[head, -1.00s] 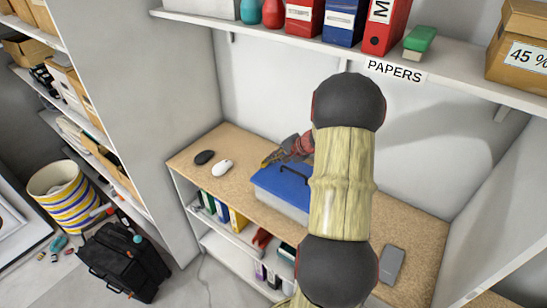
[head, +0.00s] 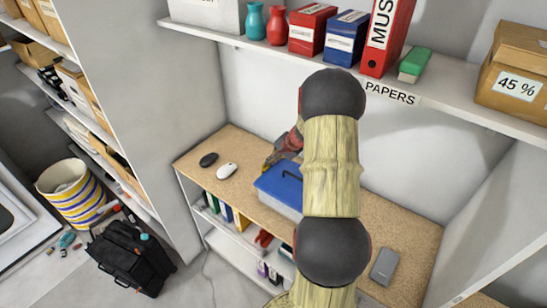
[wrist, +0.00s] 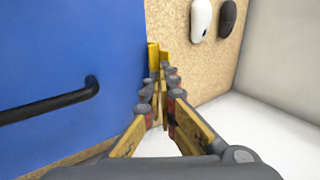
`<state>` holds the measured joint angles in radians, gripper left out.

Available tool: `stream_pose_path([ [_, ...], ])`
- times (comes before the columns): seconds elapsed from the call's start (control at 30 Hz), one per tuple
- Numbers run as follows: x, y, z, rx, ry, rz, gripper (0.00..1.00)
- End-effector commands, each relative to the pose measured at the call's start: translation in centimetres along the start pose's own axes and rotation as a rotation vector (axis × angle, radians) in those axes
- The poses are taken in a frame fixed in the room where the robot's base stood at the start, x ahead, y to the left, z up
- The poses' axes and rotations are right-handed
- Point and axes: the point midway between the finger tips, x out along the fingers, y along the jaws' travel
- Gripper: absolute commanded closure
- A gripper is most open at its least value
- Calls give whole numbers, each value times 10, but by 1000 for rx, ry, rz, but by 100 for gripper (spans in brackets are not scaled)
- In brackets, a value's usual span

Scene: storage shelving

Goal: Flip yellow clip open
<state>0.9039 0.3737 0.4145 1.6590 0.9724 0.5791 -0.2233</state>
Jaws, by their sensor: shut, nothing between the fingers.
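The box with a blue lid (head: 282,186) and black handle stands on the desk, partly behind my arm. In the wrist view the blue lid (wrist: 65,45) fills the left, with its black handle (wrist: 50,101). A yellow piece, apparently the clip (wrist: 152,57), shows at the lid's right edge, just beyond my fingertips. My gripper (wrist: 163,78) is shut and empty beside that edge. Whether it touches the clip, and whether the clip is open, I cannot tell. In the head view my gripper (head: 267,163) is at the box's far left corner; the clip cannot be made out there.
A white mouse (head: 227,170) and a black mouse (head: 208,160) lie left of the box on the desk (head: 390,229). A grey slab (head: 385,266) lies at the right. A shelf (head: 440,104) with binders and boxes hangs above. A wall stands at the left.

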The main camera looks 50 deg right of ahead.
Motion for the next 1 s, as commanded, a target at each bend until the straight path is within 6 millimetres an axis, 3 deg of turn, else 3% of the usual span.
stream_pose_path([
  [0.27,3,-13,1,-3,-2,127,100],
  [0.83,18,-29,1,1,-2,120,100],
  [1.0,24,-35,1,-4,-3,196,100],
])
